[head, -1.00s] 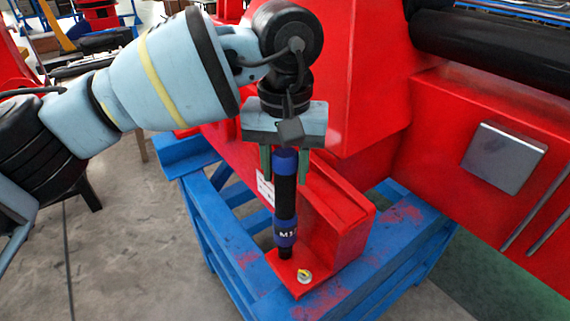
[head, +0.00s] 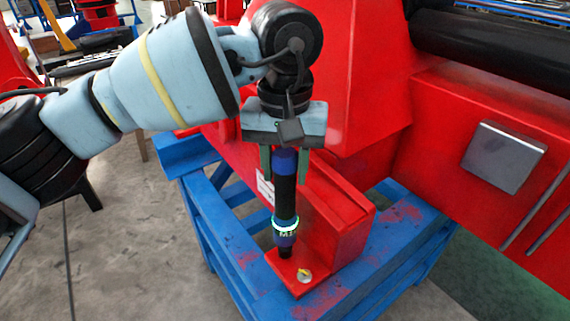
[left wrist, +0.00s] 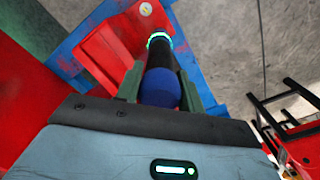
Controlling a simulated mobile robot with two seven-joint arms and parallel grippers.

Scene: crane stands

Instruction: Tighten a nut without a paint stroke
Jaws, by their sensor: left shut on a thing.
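My left gripper (head: 285,170) is shut on a black and blue nut-driving tool (head: 285,195) marked with an M. The tool hangs upright, its tip down on or just above the red foot plate (head: 290,283). A ring near its lower end glows green-white. A nut with a yellow mark (head: 304,275) sits on the plate to the right of the tip, apart from it. The left wrist view shows the tool's blue end (left wrist: 160,88) between the fingers and that nut (left wrist: 146,9) beyond. Whatever is under the tip is hidden. My right gripper is not in view.
The red crane part (head: 340,225) rises right behind the tool. It rests on a blue stand (head: 385,235) with scuffed red paint. A grey square plate (head: 505,157) is on the red beam at right.

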